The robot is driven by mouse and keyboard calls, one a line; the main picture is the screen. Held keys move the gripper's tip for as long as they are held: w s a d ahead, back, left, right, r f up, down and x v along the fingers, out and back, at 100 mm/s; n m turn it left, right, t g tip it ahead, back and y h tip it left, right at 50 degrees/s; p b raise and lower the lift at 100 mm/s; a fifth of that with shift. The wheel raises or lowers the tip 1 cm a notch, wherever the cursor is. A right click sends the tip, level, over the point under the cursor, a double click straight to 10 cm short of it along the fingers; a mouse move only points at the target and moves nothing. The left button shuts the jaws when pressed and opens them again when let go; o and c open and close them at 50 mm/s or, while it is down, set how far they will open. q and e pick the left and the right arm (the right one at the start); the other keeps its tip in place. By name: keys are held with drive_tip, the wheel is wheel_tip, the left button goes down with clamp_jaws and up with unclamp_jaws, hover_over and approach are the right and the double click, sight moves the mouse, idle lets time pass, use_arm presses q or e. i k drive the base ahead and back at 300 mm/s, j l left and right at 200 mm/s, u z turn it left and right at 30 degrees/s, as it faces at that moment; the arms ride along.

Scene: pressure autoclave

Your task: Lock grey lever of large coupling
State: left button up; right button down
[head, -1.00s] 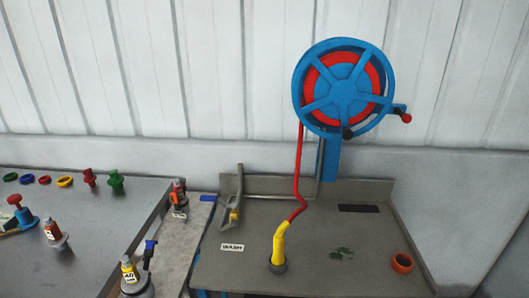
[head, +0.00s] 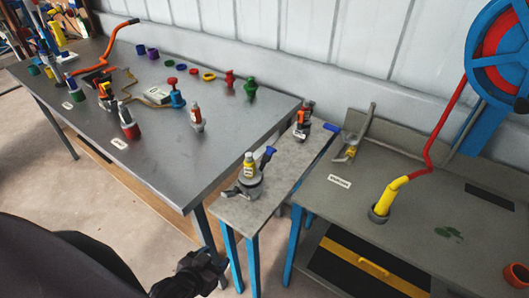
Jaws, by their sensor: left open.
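A wide grey coupling (head: 247,189) stands near the front of the narrow grey table, with a yellow-labelled top piece (head: 250,163) and a blue lever (head: 268,155) sticking up on its right. A short grey part at its left side may be a grey lever; it is too small to tell how it is set. A smaller coupling with an orange part (head: 303,118) stands farther back on the same table. My left gripper (head: 207,268), black, is open and empty at the bottom, below and left of the wide coupling, apart from it. My right gripper is out of view.
The large metal workbench (head: 190,157) on the left holds bottles, coloured rings and tools. A grey wash table (head: 330,205) on the right carries a yellow nozzle (head: 388,198), a grey-handled fixture (head: 357,139) and an orange ring (head: 516,275). Floor shows at left.

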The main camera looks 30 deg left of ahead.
sight(228, 193)
drive_tip(key=u, duration=0.9)
